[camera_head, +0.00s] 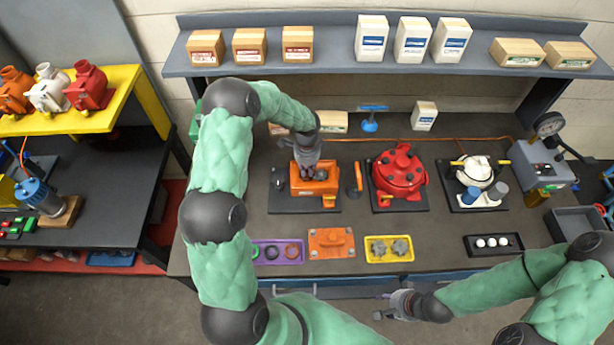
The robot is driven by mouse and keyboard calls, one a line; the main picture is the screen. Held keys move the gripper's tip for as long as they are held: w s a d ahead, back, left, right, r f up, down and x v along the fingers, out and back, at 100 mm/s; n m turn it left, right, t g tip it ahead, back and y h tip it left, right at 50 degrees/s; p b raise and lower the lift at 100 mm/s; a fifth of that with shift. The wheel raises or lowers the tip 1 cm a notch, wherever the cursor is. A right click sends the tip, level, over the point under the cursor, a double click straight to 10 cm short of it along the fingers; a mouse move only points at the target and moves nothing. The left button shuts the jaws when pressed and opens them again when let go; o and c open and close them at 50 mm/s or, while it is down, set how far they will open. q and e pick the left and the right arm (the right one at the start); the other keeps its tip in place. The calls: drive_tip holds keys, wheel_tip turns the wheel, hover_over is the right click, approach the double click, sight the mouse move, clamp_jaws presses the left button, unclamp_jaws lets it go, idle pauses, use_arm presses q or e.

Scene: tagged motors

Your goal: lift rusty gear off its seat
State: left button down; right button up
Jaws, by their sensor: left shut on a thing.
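My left gripper (309,174) reaches down from above into the orange motor housing (313,190) on its dark base plate (290,206). It is shut on a small dark thing at the housing's open top, which I take to be the rusty gear. The fingers hide most of it, and I cannot tell whether it still touches its seat. My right gripper (381,306) is in front of the bench's front edge, open and empty, far from the housing.
A red motor (398,174) and a white motor (474,171) stand to the right. In front lie a purple tray (262,243) with rings, an orange cover (331,242), a yellow tray (371,258) with grey gears and a black tray (471,251) with white balls.

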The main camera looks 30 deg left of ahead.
sight(307, 171)
use_arm(q)
drive_tip(key=shift+r, duration=0.1)
drive_tip(key=shift+r, duration=0.4)
wheel_tip(307, 171, up, 2)
drive_tip(key=shift+w+r, duration=0.1)
drive_tip(key=shift+r, duration=0.05)
drive_tip(key=s+d+r, duration=0.9)
drive_tip(key=s+r, duration=0.1)
drive_tip(key=r, duration=0.2)
drive_tip(key=shift+s+d+r+p, duration=0.15)
drive_tip(key=shift+s+r+p, duration=0.2)
drive_tip(key=shift+r+p, duration=0.05)
drive_tip(key=shift+f, duration=0.1)
